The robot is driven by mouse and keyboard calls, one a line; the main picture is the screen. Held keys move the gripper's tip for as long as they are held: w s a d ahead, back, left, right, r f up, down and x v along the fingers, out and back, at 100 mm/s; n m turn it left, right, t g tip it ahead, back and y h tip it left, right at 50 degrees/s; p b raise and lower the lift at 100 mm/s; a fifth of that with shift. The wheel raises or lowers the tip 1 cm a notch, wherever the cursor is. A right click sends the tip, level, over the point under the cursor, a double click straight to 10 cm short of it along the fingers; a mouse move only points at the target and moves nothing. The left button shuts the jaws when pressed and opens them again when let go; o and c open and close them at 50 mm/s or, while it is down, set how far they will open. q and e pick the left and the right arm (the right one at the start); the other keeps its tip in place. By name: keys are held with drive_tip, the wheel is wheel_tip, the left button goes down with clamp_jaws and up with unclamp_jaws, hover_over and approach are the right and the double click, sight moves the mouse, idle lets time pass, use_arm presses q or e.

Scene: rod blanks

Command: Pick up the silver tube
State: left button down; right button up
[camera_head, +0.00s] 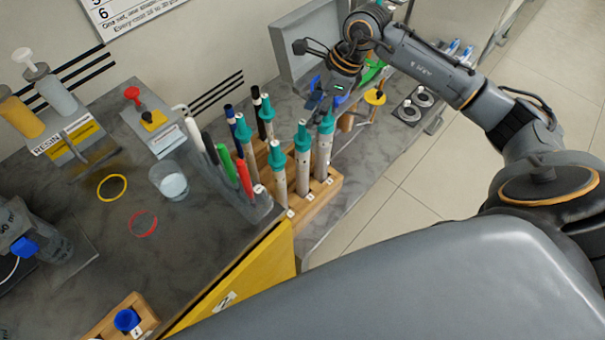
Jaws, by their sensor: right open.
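Several pale silver-grey tubes with teal tops stand upright in a wooden rack (318,202). A front tube (280,182), a middle tube (303,172) and a right tube (323,155) show most clearly. I cannot tell which of them is the silver tube of the task. My right gripper (322,100) is open, just above and behind the right tube's teal top. It hides part of the area behind the rack, and I cannot tell whether it touches the tube. My left gripper is not in view.
A grey holder with colored markers (243,178) stands left of the rack. A glass beaker (170,182), a yellow ring (112,187) and a red ring (143,223) are on the dark counter. A yellow panel (250,270) fronts it. A grey bin (295,50) stands behind my gripper.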

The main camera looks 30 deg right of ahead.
sight(304, 122)
drive_tip(key=x, duration=0.1)
drive_tip(key=p+x, duration=0.1)
drive_tip(key=x, duration=0.3)
drive_tip(key=shift+a+r, duration=0.15)
drive_tip(key=shift+a, duration=0.1)
drive_tip(key=shift+f, duration=0.35)
clamp_jaws()
